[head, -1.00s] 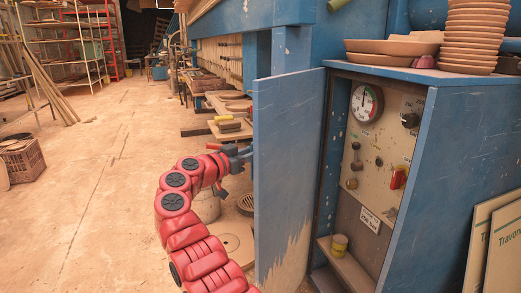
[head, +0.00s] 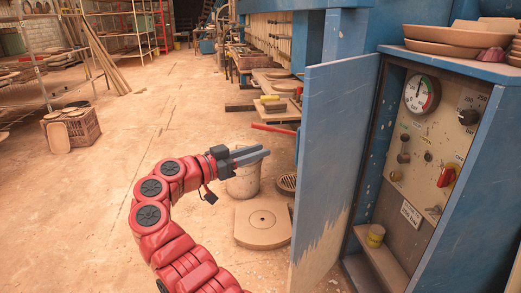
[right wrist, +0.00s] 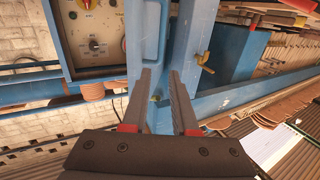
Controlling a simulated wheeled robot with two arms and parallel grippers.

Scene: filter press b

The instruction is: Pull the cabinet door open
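The blue cabinet door (head: 330,165) stands swung open, its flat face toward me and bare wood near its lower edge. The cabinet (head: 468,190) to its right shows its inside control panel (head: 430,135). My right gripper (head: 266,152) is left of the door's free edge in the head view, apart from it in the picture. In the right wrist view its two fingers (right wrist: 161,71) are spread with a gap and nothing gripped between them; blue structure shows beyond, with the panel (right wrist: 95,35) at upper left. My left gripper is not in view.
Stacked clay plates (head: 455,35) sit on the cabinet top. A crate (head: 72,127) and shelves are at left. The floor at left is mostly clear.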

